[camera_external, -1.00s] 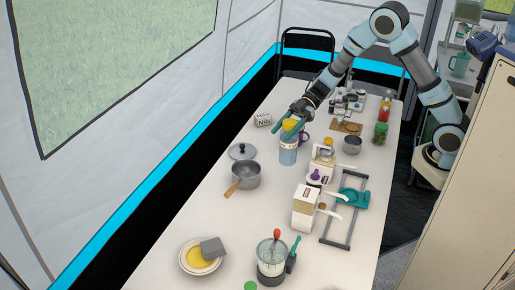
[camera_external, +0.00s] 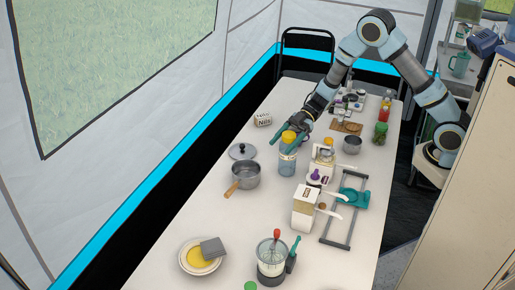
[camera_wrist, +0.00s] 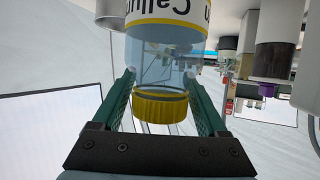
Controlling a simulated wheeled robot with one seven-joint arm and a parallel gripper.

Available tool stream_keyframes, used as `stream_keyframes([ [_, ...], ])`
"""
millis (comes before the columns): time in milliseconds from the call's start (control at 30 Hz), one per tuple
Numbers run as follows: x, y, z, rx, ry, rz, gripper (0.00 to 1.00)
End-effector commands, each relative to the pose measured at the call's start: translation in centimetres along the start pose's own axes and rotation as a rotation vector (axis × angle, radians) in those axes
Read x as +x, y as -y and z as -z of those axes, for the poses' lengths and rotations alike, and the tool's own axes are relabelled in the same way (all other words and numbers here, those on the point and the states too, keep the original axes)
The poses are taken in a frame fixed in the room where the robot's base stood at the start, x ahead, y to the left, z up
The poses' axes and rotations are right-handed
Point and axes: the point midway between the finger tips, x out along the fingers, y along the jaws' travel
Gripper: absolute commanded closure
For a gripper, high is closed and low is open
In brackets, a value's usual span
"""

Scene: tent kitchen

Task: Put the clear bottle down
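The clear bottle (camera_external: 287,161) has a yellow cap and a yellow-edged label. It is upright at mid-table, with its base at or very near the white tabletop; I cannot tell if it touches. My gripper (camera_external: 291,146) comes from behind and above, with its green fingers on either side of the bottle's upper part. In the wrist view the bottle (camera_wrist: 167,55) appears upside down, its cap between the two fingers (camera_wrist: 160,78). The fingers look closed against the neck and shoulder.
A saucepan (camera_external: 246,176) and its lid (camera_external: 242,151) are left of the bottle. A white dispenser (camera_external: 321,166) stands close on the right, with another (camera_external: 305,208) nearer the camera. A labelled jar (camera_external: 262,118) is behind left. Bare table (camera_external: 262,222) lies in front.

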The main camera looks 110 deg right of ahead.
Motion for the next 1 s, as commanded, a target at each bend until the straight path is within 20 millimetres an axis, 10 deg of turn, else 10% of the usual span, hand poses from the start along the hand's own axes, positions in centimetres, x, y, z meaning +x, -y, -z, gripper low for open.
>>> stream_keyframes([
  [467,-0.7,-0.1,0.2,0.0,0.0,-0.002,0.11],
  [1000,-10.6,-0.1,0.2,-0.001,-0.001,-0.002,0.11],
])
